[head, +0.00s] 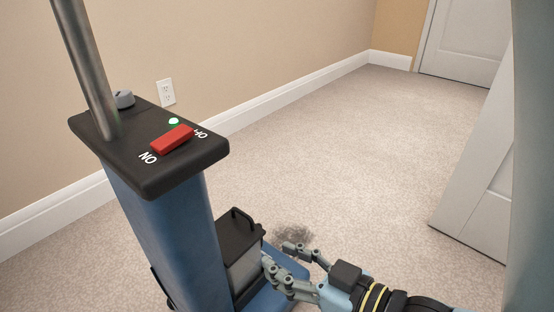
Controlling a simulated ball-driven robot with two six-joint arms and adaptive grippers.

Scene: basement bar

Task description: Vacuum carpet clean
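A blue upright vacuum (172,225) with a grey metal pole stands at the left. Its black top panel (165,180) has a red rocker switch (172,139) between "ON" and "OFF" labels and a bright green light (174,121). A grey bin with a black handled lid (236,228) sits low on its right side. The carpet (330,165) is beige, with a dark dirt patch (293,234) just beyond the vacuum's base. My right gripper (279,254) is low beside the bin, fingers apart, with nothing visible between them. My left gripper is out of view.
A tan wall with white baseboard (270,112) and an outlet (166,92) runs along the left. A white door (468,40) is at the back. A white panel (480,180) stands at the right. The middle carpet is clear.

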